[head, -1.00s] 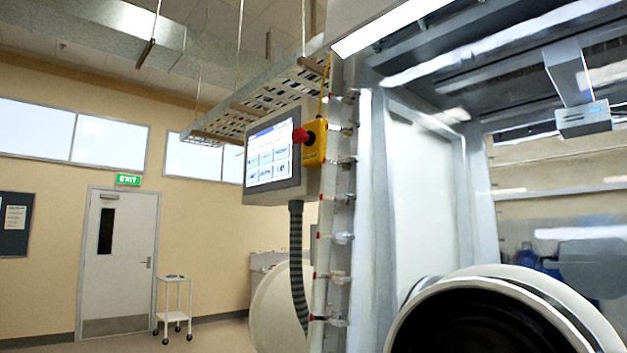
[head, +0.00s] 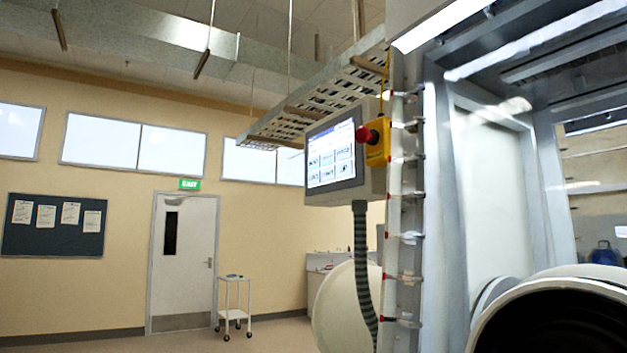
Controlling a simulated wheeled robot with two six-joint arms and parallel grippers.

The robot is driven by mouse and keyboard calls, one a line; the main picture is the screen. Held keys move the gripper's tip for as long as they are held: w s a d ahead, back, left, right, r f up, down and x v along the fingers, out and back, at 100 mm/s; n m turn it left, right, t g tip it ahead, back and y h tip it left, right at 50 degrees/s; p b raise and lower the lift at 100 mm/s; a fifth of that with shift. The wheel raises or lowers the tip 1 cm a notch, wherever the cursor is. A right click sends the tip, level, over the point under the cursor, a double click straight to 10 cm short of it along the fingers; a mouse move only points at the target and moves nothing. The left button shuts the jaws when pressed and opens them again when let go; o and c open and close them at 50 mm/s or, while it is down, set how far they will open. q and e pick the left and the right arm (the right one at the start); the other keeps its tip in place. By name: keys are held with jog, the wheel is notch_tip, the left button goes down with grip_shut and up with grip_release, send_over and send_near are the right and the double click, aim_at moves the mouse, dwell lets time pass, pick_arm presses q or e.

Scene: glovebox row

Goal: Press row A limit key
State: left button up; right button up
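A control panel with a lit touchscreen (head: 333,155) hangs right of the middle, seen at an angle. Its screen shows two rows of light keys; their labels are too small to read, so I cannot tell which is the limit key. A red emergency button on a yellow box (head: 377,143) is fixed at the panel's right side. Neither of my grippers is in view.
A glovebox with a large round port (head: 550,320) fills the right side. A post with clear tubing fittings (head: 405,220) stands beside the panel. A small white trolley (head: 235,300) stands by the door (head: 183,262). Open floor lies at the lower left.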

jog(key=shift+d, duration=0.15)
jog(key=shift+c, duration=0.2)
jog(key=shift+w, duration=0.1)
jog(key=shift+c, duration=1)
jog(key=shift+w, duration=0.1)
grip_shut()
